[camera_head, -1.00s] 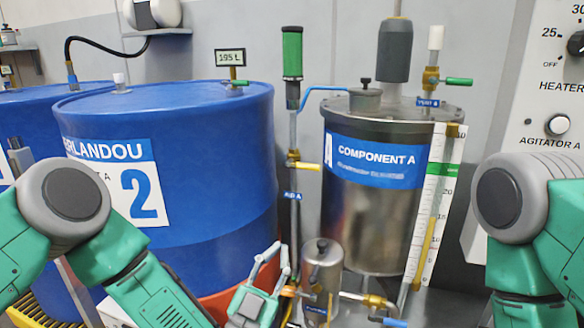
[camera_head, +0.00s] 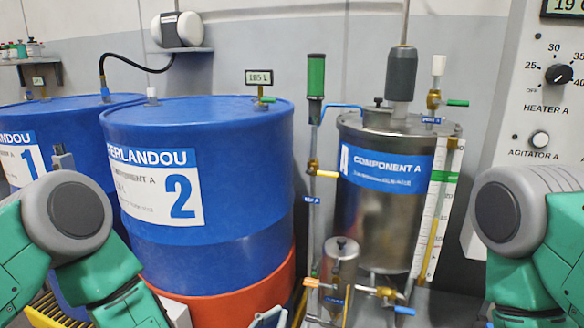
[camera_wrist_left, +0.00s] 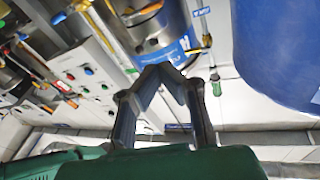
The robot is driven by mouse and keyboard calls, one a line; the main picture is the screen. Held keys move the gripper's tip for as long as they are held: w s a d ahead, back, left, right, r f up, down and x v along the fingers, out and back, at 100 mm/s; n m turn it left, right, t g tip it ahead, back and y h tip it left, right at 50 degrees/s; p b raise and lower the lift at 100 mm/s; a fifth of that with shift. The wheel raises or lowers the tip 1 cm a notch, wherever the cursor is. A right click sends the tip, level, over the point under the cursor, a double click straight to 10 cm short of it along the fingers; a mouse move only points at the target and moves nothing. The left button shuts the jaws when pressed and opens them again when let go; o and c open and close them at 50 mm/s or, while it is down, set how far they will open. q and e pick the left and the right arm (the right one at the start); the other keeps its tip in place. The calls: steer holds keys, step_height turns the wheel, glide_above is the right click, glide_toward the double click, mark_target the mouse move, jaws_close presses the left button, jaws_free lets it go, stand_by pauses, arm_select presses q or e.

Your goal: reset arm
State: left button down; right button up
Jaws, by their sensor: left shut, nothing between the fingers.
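My left gripper (camera_head: 268,318) only just shows at the bottom edge of the head view, in front of the orange base of the drum marked 2. In the left wrist view its two dark fingers (camera_wrist_left: 163,70) meet at the tips and hold nothing. My green left arm comes in from the left, bent, with its lower part cut off by the bottom edge. My right arm shows at the right edge, but its gripper is out of view.
The blue drum marked 2 (camera_head: 245,185) stands behind my left arm, with another blue drum (camera_head: 50,112) at left. The steel Component A tank (camera_head: 370,215), a small steel vessel (camera_head: 340,268) and pipes stand at centre right. A heater panel (camera_head: 535,110) is at right.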

arm_select(q)
steer(key=s+a+f+n+g+y+p, duration=0.3)
steer(key=s+a+f+g+y+p, duration=0.15)
steer(key=s+a+f+g, duration=0.6)
steer(key=s+a+n+g+y+p, duration=0.1)
steer(key=s+a+n+g+y, duration=0.1)
steer(key=s+a, duration=0.5)
steer(key=s+a+n+g+y+p, duration=0.1)
steer(key=s+a+n+g+y, duration=0.2)
steer(key=s+a, duration=0.4)
steer(key=s+f+y, duration=0.1)
steer(key=s, duration=0.3)
steer(key=shift+s+a+p, duration=0.3)
steer(key=shift+s+p, duration=0.1)
steer(key=shift+w, duration=0.15)
